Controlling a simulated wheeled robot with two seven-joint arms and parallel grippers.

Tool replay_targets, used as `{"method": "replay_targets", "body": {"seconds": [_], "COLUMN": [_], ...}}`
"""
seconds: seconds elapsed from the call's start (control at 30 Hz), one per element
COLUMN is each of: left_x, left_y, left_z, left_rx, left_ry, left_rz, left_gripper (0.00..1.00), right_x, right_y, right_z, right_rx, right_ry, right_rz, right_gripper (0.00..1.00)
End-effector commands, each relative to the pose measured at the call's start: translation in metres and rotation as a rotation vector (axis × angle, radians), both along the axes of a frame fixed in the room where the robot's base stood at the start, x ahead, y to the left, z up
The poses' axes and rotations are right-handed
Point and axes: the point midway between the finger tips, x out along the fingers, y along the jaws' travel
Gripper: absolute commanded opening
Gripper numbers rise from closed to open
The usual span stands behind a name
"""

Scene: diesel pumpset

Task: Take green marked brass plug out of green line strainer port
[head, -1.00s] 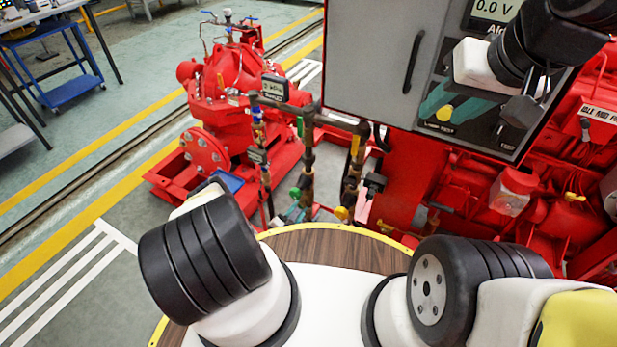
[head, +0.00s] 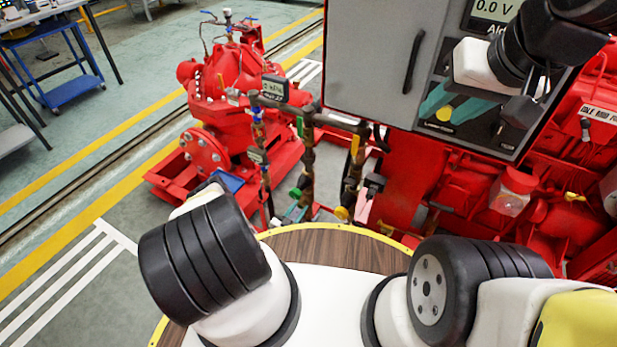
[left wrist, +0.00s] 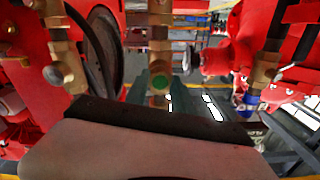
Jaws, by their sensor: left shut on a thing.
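The brass plug with a green mark (left wrist: 160,82) is in the middle of the left wrist view, at the lower end of a brass fitting (left wrist: 159,48). My left gripper (left wrist: 160,92) has its teal fingers on both sides of the plug and is shut on it. Whether the plug is still in the port cannot be told. In the head view, a small green part (head: 295,193) shows on the pipework, and the left fingers are small and partly hidden there. My right gripper (head: 456,106) is open at the upper right, in front of the grey panel.
Other brass fittings (left wrist: 66,62) stand left and right of the plug in the left wrist view, the right one with a blue part (left wrist: 247,104). In the head view, a red pump (head: 232,85) stands behind the pipes, and a grey cabinet (head: 380,60) stands at the right.

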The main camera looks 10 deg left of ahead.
Motion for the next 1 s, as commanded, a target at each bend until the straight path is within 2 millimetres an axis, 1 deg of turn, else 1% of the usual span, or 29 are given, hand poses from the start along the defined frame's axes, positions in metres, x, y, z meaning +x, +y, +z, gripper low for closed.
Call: {"method": "replay_targets", "body": {"seconds": [0.33,1.0], "left_x": [0.0,-0.013], "left_y": [0.001,0.005], "left_z": [0.001,0.0], "left_rx": [0.001,0.001], "left_ry": [-0.003,-0.002], "left_rz": [0.001,0.001], "left_gripper": [0.0,0.0], "right_x": [0.0,0.0], "right_y": [0.0,0.0], "right_z": [0.0,0.0], "right_rx": [0.0,0.0], "right_ry": [0.0,0.0], "right_rz": [0.0,0.0], "right_gripper": [0.4,0.4]}}
